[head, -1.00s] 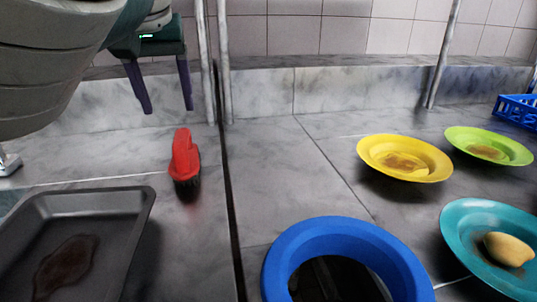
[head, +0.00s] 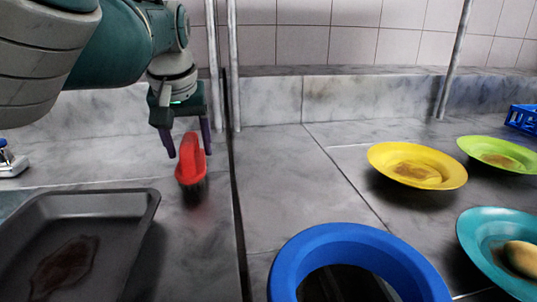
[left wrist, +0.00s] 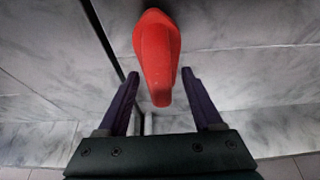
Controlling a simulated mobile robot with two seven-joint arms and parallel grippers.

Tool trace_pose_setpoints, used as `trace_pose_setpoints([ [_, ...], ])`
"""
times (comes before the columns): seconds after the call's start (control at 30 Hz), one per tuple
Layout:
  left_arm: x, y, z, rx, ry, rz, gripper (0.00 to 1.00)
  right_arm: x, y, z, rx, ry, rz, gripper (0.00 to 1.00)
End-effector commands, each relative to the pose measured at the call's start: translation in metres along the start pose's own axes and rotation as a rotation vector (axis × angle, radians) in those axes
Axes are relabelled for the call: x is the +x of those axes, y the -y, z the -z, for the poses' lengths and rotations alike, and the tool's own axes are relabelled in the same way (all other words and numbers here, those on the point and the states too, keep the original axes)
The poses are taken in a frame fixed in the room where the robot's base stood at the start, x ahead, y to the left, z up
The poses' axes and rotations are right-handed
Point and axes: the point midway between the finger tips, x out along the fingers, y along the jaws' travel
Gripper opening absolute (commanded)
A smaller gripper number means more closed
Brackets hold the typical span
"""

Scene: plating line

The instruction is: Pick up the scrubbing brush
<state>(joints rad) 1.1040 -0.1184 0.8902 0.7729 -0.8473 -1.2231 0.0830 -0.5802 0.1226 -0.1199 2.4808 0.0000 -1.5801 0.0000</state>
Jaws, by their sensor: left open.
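The scrubbing brush (head: 190,160) has a red handle and dark bristles. It stands bristles down on the grey counter, between the baking tray and the dark seam. My left gripper (head: 188,150) is open, with its fingers pointing down at the brush's far end. In the left wrist view the brush (left wrist: 157,55) lies ahead, its narrow end reaching toward the gap between the open fingers (left wrist: 157,92). I see no finger closed on it. My right gripper is not in view.
A dark baking tray (head: 148,205) with a brown stain is at the lower left. A blue ring-rimmed opening (head: 350,238) is at the front middle. Yellow (head: 450,178), green (head: 520,148) and teal (head: 470,235) plates stand at right. Upright poles (head: 233,80) rise behind the brush.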

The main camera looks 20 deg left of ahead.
Motion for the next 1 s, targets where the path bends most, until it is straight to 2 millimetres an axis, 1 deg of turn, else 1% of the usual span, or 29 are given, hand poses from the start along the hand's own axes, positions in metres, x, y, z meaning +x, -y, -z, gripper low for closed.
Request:
trace_pose_setpoints([
  [0.1, -0.0005, 0.0000, 0.0002, 0.000, 0.000, 0.000, 0.67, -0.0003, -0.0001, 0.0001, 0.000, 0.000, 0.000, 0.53],
  [0.7, -0.0005, -0.0001, -0.0001, 0.000, 0.001, 0.000, 0.00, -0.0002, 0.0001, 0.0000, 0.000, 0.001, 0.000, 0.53],
  [1.0, -0.0007, -0.0001, 0.0002, 0.000, 0.000, 0.000, 0.00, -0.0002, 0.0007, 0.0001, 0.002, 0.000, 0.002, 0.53],
])
